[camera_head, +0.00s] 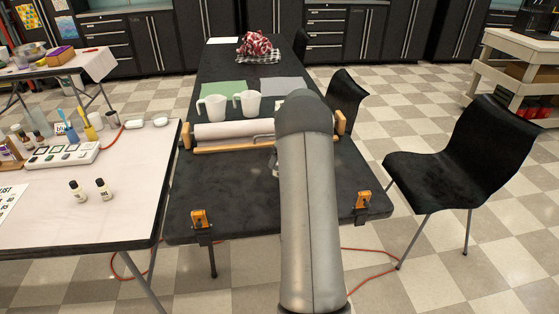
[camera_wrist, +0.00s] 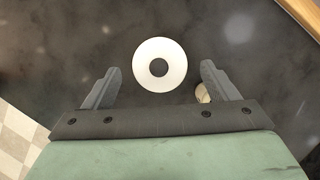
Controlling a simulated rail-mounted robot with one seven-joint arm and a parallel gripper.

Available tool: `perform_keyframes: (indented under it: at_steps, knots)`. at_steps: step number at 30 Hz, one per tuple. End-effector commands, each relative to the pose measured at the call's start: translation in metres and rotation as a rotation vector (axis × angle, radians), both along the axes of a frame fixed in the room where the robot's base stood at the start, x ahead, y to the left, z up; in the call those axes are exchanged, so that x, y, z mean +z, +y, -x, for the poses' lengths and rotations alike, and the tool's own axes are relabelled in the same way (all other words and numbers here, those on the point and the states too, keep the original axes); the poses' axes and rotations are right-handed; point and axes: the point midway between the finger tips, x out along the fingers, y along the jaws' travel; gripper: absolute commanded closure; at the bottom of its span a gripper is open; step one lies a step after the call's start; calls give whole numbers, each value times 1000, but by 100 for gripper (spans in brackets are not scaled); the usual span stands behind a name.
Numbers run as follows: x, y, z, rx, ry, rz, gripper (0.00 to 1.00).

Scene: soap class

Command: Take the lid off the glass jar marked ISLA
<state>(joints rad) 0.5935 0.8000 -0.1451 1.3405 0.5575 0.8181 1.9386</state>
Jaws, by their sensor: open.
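No jar with a readable ISLA mark shows in either view. In the wrist view a round white thing with a dark round centre (camera_wrist: 177,68) is seen from above on the dark table. It may be a jar's lid, but I cannot tell. My gripper (camera_wrist: 161,69) is open, with one finger to each side of this white thing in the picture; the height between them is unclear. A small beige thing (camera_wrist: 202,93) is partly hidden behind the right finger. In the head view my arm covers part of the dark table (camera_head: 235,185) and hides my gripper.
A paper roll (camera_head: 225,130) in a wooden holder spans the table, with two white pitchers (camera_head: 247,103) behind it. Orange clamps (camera_head: 363,200) grip the front edge. A black chair (camera_head: 450,165) stands right. The left table (camera_head: 120,210) bears two small bottles (camera_head: 103,188).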

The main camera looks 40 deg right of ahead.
Motion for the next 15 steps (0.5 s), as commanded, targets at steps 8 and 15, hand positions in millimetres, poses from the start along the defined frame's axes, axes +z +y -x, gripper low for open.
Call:
perform_keyframes:
  at_steps: [8,15]
  knots:
    - [0,0,-1,0,-1,1,42]
    - [0,0,-1,1,-1,1,68]
